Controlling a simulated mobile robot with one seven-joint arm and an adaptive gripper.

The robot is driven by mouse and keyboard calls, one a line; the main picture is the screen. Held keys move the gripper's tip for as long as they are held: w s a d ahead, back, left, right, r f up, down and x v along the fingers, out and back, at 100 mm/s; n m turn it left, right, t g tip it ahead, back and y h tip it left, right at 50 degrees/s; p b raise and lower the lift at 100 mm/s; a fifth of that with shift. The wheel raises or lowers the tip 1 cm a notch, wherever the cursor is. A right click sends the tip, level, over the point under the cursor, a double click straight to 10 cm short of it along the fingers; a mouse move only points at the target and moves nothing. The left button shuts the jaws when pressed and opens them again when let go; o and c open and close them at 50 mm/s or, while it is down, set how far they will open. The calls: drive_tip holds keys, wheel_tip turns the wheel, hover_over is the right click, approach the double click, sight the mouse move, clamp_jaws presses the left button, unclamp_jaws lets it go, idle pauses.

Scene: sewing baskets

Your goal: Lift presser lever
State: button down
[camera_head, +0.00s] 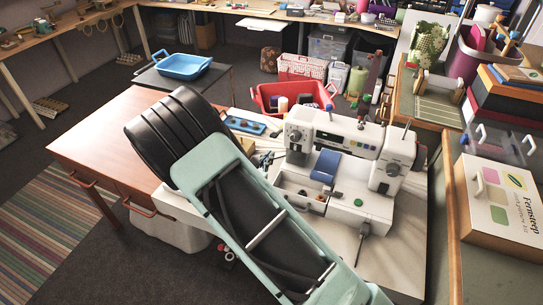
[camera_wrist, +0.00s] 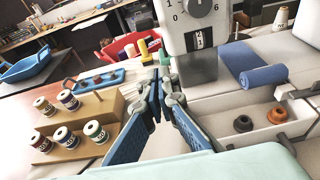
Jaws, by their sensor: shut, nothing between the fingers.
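The white sewing machine (camera_head: 345,135) stands on the worktable. Its head with a numbered dial (camera_wrist: 197,10) fills the top of the wrist view. My gripper (camera_wrist: 158,90) is shut and empty, just left of and in front of the machine head. In the head view my gripper (camera_head: 264,160) is small and partly hidden by my arm. I cannot tell for certain which part is the presser lever. A small grey piece shows at the left side of the machine head, near the fingers, and I cannot tell whether they touch.
A wooden rack of thread spools (camera_wrist: 90,110) is left of my gripper. A white tray (camera_wrist: 262,138) with two bobbins and a blue cloth roll (camera_wrist: 264,76) are right. A red basket (camera_head: 270,92) and a blue tray (camera_head: 183,66) lie behind.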

drive_tip(key=s+a+r, duration=0.2)
drive_tip(key=s+r, duration=0.4)
drive_tip(key=s, duration=0.1)
drive_tip(key=shift+s+a+r, duration=0.15)
drive_tip(key=shift+a+r, duration=0.05)
drive_tip(key=shift+a, duration=0.2)
